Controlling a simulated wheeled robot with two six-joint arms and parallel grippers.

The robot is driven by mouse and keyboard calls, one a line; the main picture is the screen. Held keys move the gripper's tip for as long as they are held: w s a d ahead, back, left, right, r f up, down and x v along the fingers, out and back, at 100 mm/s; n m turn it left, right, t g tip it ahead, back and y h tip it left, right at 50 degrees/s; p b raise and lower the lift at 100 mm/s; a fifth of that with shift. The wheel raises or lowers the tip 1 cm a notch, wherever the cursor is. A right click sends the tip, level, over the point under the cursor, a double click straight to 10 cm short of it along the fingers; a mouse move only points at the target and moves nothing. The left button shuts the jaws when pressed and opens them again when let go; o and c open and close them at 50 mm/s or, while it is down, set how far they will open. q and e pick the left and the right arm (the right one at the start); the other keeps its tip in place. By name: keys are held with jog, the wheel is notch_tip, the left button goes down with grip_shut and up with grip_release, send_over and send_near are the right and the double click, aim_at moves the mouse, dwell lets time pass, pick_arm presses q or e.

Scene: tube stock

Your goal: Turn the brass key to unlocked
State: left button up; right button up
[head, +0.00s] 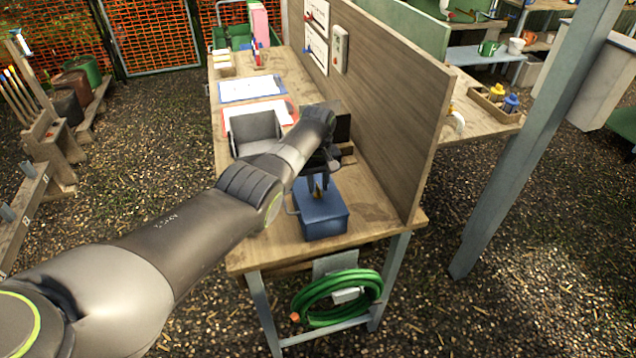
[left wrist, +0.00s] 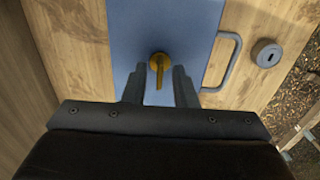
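The brass key (left wrist: 159,67) sits in the top of a blue metal box (head: 322,212), with its bow pointing toward my gripper in the left wrist view. In the head view the key (head: 317,189) shows small on the box top. My left gripper (head: 318,184) is above the box, pointing down. In the left wrist view its two fingers (left wrist: 159,75) stand apart on either side of the key, with gaps visible. The box (left wrist: 160,20) has a grey handle (left wrist: 228,62) at its side. My right gripper is not in view.
The box stands on a wooden bench (head: 372,218) near its front end. A wooden partition (head: 400,110) rises close on the right. A grey open bin (head: 255,130) and a red-edged sheet (head: 285,110) lie behind. A green hose (head: 335,298) hangs below.

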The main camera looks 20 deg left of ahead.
pick_arm(q)
grip_shut()
jog(key=shift+m, duration=0.3)
jog(key=m, duration=0.7)
jog(key=shift+p, duration=0.3)
jog(key=m, duration=0.5)
jog(key=shift+m, duration=2.6)
